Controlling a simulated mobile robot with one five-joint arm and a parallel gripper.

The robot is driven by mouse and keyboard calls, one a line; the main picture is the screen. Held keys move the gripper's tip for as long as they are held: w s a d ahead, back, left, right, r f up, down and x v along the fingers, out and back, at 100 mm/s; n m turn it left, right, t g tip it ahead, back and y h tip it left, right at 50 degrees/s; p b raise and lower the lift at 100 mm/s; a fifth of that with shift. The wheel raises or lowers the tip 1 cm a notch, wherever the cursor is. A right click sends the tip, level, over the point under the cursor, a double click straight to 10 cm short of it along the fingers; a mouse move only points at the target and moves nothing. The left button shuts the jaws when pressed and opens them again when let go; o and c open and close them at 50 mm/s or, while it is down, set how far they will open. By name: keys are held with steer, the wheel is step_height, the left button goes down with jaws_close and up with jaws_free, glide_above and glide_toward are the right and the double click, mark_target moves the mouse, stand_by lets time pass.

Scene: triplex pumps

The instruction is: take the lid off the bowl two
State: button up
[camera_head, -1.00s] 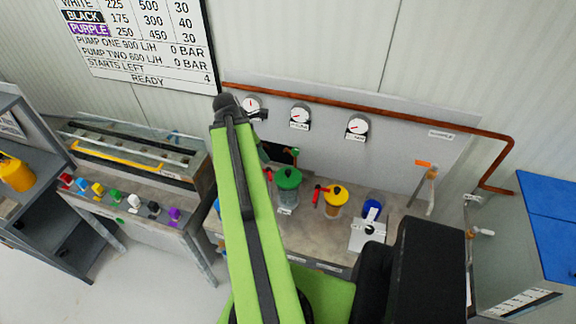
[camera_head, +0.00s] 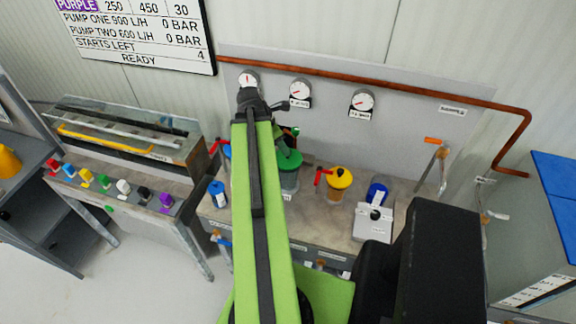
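Several clear bowls with coloured lids stand on the bench in the middle. One has a green lid (camera_head: 289,159) and is partly hidden by my arm. One has a yellow lid (camera_head: 339,178), with a red handle beside it. A blue lid or cap (camera_head: 377,192) shows to the right. I cannot read which bowl is two. My green arm reaches up across the bench, its dark wrist end in front of the left gauge. Dark parts show behind the arm just above the green lid, but I cannot make out the fingers. All visible lids appear seated.
Three gauges, one of them the right gauge (camera_head: 362,102), sit on the back panel under a copper pipe (camera_head: 400,86). A small white box (camera_head: 374,222) stands at the bench front. Coloured knobs line the left bench (camera_head: 150,226). A blue-topped tank stands right.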

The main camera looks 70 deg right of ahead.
steer(key=b+x, duration=0.4)
steer(key=x, duration=0.1)
steer(key=shift+d+f+b, duration=0.1)
steer(key=shift+d+b, duration=0.25)
steer(key=shift+d, duration=0.05)
steer(key=shift+r, duration=0.2)
jaws_close()
